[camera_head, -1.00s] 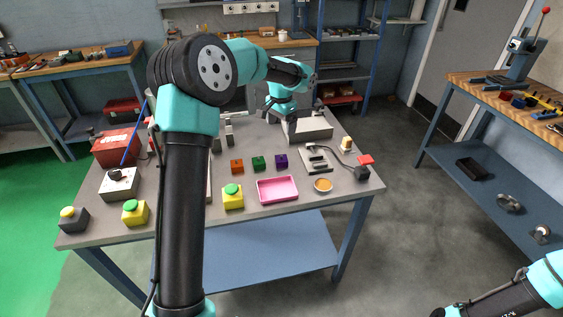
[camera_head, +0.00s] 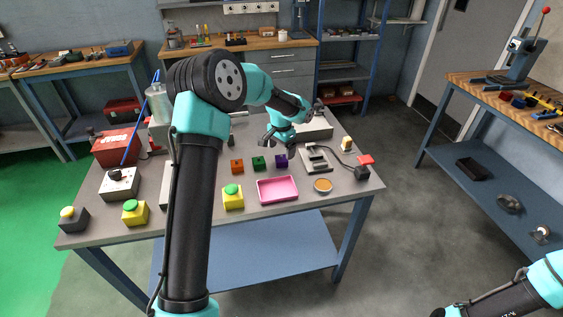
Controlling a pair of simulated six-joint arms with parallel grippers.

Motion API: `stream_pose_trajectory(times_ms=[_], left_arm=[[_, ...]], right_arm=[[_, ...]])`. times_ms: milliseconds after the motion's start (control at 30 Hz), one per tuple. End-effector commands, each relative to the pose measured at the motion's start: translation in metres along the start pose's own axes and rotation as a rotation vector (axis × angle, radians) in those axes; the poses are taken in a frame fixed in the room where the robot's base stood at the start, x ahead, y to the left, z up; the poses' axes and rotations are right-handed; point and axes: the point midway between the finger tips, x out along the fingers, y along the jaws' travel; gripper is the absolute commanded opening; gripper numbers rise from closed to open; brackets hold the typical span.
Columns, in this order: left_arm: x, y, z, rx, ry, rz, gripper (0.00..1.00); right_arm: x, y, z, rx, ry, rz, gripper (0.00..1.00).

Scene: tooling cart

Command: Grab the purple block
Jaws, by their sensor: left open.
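The purple block (camera_head: 281,160) stands on the grey cart top in the head view, at the right end of a row with a green block (camera_head: 258,163) and an orange block (camera_head: 237,166). My left gripper (camera_head: 279,143) is open and points down just behind and above the purple block. Its fingers are small in this view, and I see nothing between them. They appear apart from the block. Of my right arm only links show at the bottom right corner; its gripper is out of view.
A metal plate fixture (camera_head: 317,158) stands close to the right of the purple block.

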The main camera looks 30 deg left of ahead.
Motion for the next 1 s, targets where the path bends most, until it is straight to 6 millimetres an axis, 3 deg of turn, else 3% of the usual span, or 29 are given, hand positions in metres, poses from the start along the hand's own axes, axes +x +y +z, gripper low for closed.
stream_pose_trajectory(times_ms=[167,500,1000], left_arm=[[0.01,-0.001,-0.001,0.0,-0.002,0.001,0.89],[0.05,-0.002,-0.003,0.0,0.0,0.0,0.89],[0.052,-0.002,-0.003,0.0,0.0,0.0,0.89]], right_arm=[[0.0,0.0,0.0,0.0,0.0,0.0,0.66],[0.0,0.0,0.0,0.0,0.0,0.0,0.66],[0.0,0.0,0.0,0.0,0.0,0.0,0.66]])
